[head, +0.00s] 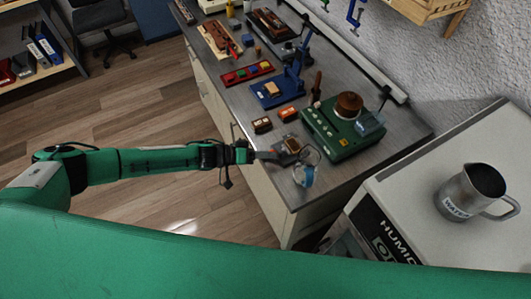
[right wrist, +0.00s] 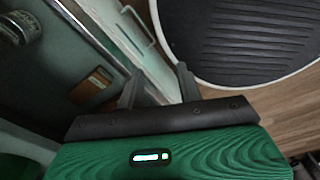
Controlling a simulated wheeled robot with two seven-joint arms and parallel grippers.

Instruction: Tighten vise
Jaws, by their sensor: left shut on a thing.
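A small grey vise (head: 281,152) appears to sit near the front edge of the workbench, with a brown block (head: 292,146) at its top. It is small in the head view, and its jaw gap cannot be made out. My left gripper (head: 264,155) reaches in from the left at the vise's left side. It is shut on a part there that looks like the vise handle; the fingers hide most of it. My right gripper (right wrist: 158,88) shows in the right wrist view with its two fingers apart and nothing between them.
A blue-and-white round item (head: 304,176) lies close to the vise, near the bench corner. A green machine (head: 341,132) stands behind it. A blue press (head: 277,94) and a red tray (head: 247,73) are farther back. A metal pitcher (head: 467,192) stands on a white cabinet (head: 410,190) at right.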

